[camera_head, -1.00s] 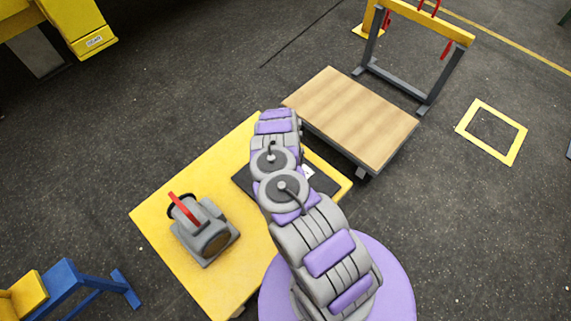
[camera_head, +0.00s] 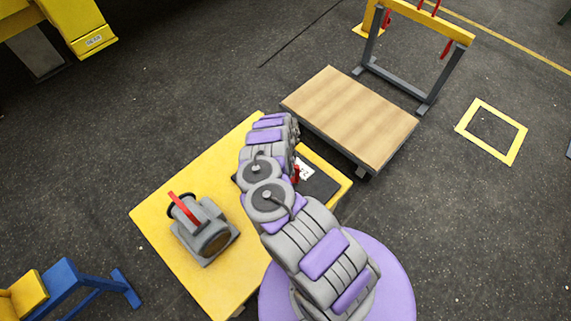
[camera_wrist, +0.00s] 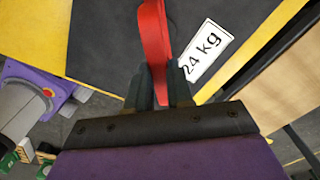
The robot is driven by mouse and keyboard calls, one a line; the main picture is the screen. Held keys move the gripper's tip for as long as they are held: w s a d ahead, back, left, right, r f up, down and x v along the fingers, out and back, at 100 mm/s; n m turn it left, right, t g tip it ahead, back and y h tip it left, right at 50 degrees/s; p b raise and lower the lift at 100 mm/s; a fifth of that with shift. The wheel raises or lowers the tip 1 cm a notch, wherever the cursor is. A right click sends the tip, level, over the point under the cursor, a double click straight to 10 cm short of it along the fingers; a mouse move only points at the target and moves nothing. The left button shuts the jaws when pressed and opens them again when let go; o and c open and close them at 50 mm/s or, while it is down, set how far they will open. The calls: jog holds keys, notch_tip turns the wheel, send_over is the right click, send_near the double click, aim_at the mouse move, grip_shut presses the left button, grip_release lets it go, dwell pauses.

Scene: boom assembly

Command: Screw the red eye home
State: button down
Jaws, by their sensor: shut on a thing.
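The red eye (camera_wrist: 153,40) stands in the middle of the wrist view, and my gripper (camera_wrist: 158,85) is shut on its lower part. In the head view a small bit of the red eye (camera_head: 296,173) shows just right of my arm. Under it lies a dark block or plate (camera_wrist: 105,45) with a white "24 kg" label (camera_wrist: 206,53), on the yellow table (camera_head: 165,225). My gripper is hidden behind my arm in the head view. The eye's threads and its seat are not visible.
A grey machine with a red handle (camera_head: 205,232) stands on the yellow table, left of my arm. A wood-topped cart (camera_head: 350,115) stands close behind the table. Beyond it is a grey frame with a yellow beam (camera_head: 430,22) and red hooks.

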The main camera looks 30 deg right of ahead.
jog(key=m, duration=0.4)
jog(key=shift+w+r, duration=0.15)
jog(key=shift+w, duration=0.15)
jog(key=shift+m, duration=1.8)
jog(key=c, duration=1)
grip_release()
jog(key=shift+s, duration=0.2)
notch_tip(320, 180, up, 17)
jog(key=p, duration=0.3)
jog(key=shift+p, duration=0.4)
jog(key=shift+a, duration=0.1)
